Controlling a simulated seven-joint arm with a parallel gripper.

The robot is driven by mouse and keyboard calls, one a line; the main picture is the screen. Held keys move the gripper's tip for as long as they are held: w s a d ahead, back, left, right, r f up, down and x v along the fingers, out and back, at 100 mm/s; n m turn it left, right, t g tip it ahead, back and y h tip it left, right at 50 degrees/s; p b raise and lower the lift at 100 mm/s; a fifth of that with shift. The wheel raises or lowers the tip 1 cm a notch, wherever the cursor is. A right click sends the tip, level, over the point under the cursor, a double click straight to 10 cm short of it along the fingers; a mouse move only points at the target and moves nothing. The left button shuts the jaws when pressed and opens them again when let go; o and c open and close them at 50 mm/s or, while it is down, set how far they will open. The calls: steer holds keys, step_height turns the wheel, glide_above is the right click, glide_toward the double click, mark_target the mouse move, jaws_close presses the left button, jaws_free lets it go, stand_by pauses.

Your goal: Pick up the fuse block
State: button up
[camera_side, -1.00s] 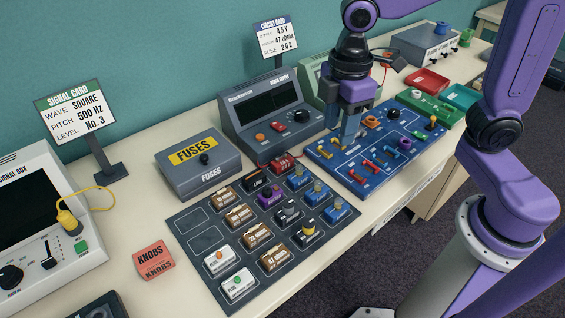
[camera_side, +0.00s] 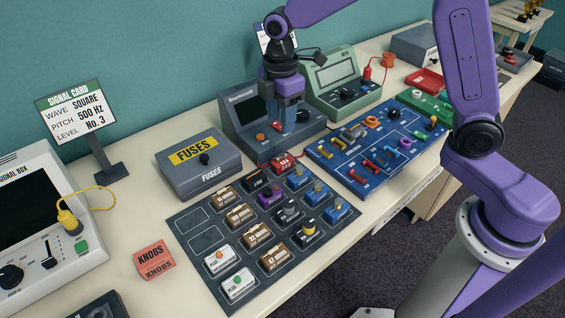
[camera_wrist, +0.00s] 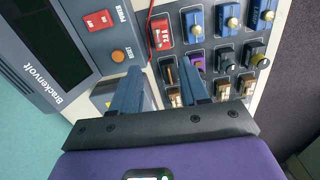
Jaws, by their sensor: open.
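The fuse block appears to be the small red block (camera_side: 283,162) marked 2.0 A, in the back row of the dark parts mat (camera_side: 205,243). It also shows in the wrist view (camera_wrist: 162,34), upper middle, with a thin red lead beside it. My gripper (camera_side: 287,127) is in front of the power supply, above and behind the red block in the side view. It points down, open and empty. In the wrist view my gripper's fingertips (camera_wrist: 160,72) are apart, with the red block beyond them. Nothing hides the block's top.
The grey power supply (camera_side: 236,130) stands close to my gripper. The grey FUSES box (camera_side: 200,182) is left of it. Several brown, blue, white and dark blocks fill the mat. A blue circuit board (camera_side: 345,175) is to the right, and a green meter (camera_side: 318,92) behind it.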

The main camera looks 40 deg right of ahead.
mark_target(281, 161)
step_height(281, 161, down, 13)
steer(key=shift+s+a+r, duration=0.15)
steer(key=shift+r, duration=0.05)
stand_by(0.4)
steer(key=c, duration=0.8)
